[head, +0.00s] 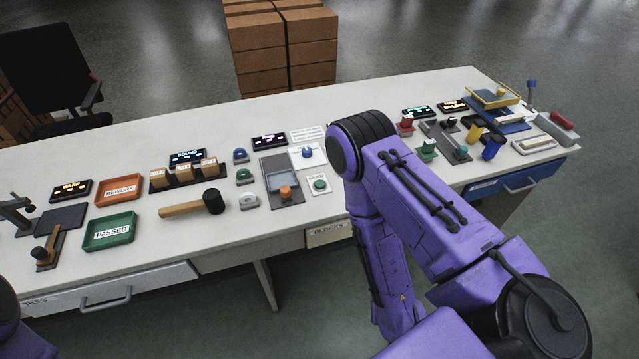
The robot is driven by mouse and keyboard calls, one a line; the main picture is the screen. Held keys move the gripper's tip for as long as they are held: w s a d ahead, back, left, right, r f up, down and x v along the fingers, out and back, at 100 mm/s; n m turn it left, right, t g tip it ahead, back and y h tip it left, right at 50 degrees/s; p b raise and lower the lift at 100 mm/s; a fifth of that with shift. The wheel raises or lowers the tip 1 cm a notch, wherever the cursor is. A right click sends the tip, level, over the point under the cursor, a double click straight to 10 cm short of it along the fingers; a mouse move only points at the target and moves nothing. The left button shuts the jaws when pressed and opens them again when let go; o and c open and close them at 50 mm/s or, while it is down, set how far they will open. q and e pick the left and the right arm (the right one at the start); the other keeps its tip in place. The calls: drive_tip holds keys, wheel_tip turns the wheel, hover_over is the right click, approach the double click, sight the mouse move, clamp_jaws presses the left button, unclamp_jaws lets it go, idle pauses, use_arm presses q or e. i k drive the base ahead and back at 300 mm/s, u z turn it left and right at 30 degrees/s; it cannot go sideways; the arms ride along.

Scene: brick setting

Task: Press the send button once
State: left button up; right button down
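The send button (320,184) is a green round button on a small white plate with a "SEND" label behind it. It sits near the front edge of the white table, just left of my purple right arm. Nothing touches it in this view. My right arm comes in from the lower right, bends at a black joint above the table and runs down in front of the table edge. Its gripper does not show. Of my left arm only a purple piece shows at the lower left edge, without its gripper.
Green (110,232) and orange (119,190) trays lie further left. Several tools crowd the right end. My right arm hides part of the table.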

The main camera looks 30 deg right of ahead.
sight(320, 185)
drive_tip(key=z, duration=0.55)
drive_tip(key=k, duration=0.65)
drive_tip(key=z, duration=0.8)
drive_tip(key=i, duration=1.45)
drive_tip(key=u, duration=0.9)
